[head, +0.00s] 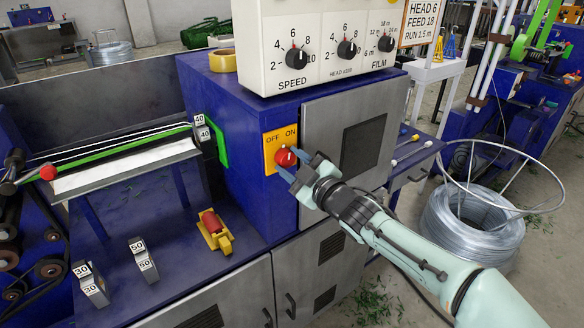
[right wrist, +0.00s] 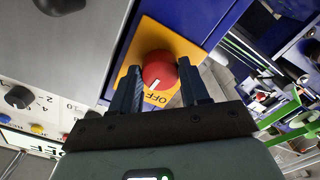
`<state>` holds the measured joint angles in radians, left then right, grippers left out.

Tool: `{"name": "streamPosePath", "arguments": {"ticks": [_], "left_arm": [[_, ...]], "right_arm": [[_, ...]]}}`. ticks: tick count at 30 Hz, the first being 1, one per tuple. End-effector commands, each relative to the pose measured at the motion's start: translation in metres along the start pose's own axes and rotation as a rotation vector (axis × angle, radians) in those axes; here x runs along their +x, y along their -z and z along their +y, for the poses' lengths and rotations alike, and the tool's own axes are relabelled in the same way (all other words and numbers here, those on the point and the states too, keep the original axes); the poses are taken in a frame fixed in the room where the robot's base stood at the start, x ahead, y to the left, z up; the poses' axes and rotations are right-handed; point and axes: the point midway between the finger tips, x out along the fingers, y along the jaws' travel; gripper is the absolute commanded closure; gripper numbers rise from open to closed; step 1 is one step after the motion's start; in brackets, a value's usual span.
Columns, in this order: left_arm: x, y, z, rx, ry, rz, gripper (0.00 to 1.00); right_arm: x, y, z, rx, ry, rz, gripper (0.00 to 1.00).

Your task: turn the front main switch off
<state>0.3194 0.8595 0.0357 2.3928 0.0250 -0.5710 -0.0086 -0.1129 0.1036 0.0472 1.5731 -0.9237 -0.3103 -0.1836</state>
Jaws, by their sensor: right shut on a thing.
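The main switch is a red round knob (head: 285,159) on a yellow plate (head: 270,160) marked OFF and ON, on the blue machine's front. In the right wrist view the red knob (right wrist: 159,70) sits between the two dark fingers of my right gripper (right wrist: 160,88). A white mark on the knob points toward the OFF label. In the head view my right gripper (head: 294,166) reaches the knob from the right and is shut on it. The ON label is hidden in the wrist view. My left gripper is not in view.
A control box (head: 330,50) with SPEED, HEAD and FILM dials stands above the switch. A grey door (head: 318,130) is right of it. A yellow and red block (head: 214,232) and numbered pieces (head: 92,285) sit on the blue deck. A wire coil (head: 470,235) stands at right.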

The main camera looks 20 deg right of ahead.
Motion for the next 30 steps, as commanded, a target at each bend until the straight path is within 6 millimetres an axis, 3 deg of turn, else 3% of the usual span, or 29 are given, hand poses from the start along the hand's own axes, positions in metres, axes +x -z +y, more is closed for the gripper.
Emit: {"name": "streamPosePath", "arguments": {"ticks": [12, 30], "left_arm": [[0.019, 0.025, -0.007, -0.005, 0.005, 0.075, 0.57], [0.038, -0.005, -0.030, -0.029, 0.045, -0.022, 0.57]], "right_arm": [[0.000, -0.002, 0.000, -0.396, 0.001, -0.002, 0.85], [0.000, -0.001, 0.001, -0.825, 0.002, -0.002, 0.85]]}}
